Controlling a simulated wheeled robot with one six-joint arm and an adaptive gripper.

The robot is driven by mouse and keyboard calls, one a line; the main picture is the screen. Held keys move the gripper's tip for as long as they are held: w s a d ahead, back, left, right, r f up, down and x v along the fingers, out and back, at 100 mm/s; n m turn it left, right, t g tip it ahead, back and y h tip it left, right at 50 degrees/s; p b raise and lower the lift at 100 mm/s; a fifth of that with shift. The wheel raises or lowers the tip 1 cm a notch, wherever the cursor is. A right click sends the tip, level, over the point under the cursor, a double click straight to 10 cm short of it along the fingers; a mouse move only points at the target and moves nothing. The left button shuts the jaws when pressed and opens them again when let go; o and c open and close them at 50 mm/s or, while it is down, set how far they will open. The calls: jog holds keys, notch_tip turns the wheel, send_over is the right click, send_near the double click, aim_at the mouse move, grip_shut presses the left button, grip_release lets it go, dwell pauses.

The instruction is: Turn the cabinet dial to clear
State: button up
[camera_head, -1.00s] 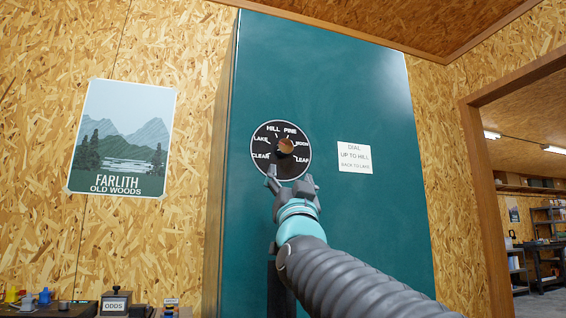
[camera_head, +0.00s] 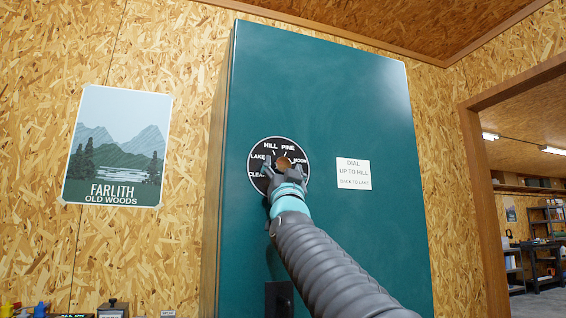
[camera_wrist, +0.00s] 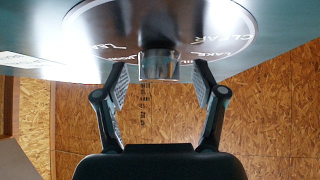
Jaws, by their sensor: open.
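In the wrist view the metallic knob (camera_wrist: 160,64) shows between the tips of my open gripper (camera_wrist: 161,74), with a gap on each side. The labels appear upside down there. I cannot tell which label the knob points to.
A white note (camera_head: 353,174) on the cabinet, right of the dial, reads "DIAL UP TO HILL, BACK TO LAKE". A poster (camera_head: 118,147) hangs on the left wall. A doorway with shelves (camera_head: 541,240) is at the right.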

jog(key=shift+w, duration=0.15)
jog(key=c, duration=1.1)
jog(key=shift+f+n+y+b, duration=0.1)
jog(key=shift+n+y+b, duration=0.85)
jog(key=shift+n, duration=0.25)
jog(key=n+y, duration=0.2)
jog(key=y, duration=0.1)
jog(key=shift+d+n+g, duration=0.1)
jog(key=shift+n+g, duration=0.2)
jog(key=shift+n, duration=0.1)
jog(key=shift+w+d+r+n+g+y+p, duration=0.1)
jog(key=shift+n+g+y+p, duration=0.35)
jog(key=shift+n+y, duration=0.75)
jog(key=shift+s+r+n+g+y+p, duration=0.15)
jog(key=shift+n+g+y, duration=0.4)
jog(key=shift+n+y, duration=0.65)
jog(key=shift+w+d+r+n+g+y+p, duration=0.15)
jog(key=shift+n+g+y+p, duration=0.3)
jog(key=shift+n+y, duration=0.75)
jog(key=shift+f+n+g+y, duration=0.1)
jog(key=shift+n+g+y, duration=1.1)
jog(key=shift+n, duration=0.75)
jog(key=shift+f+n+g+y, duration=0.1)
jog(key=shift+n+g+y, duration=1.05)
jog(key=shift+n, duration=0.8)
jog(key=shift+g, duration=0.5)
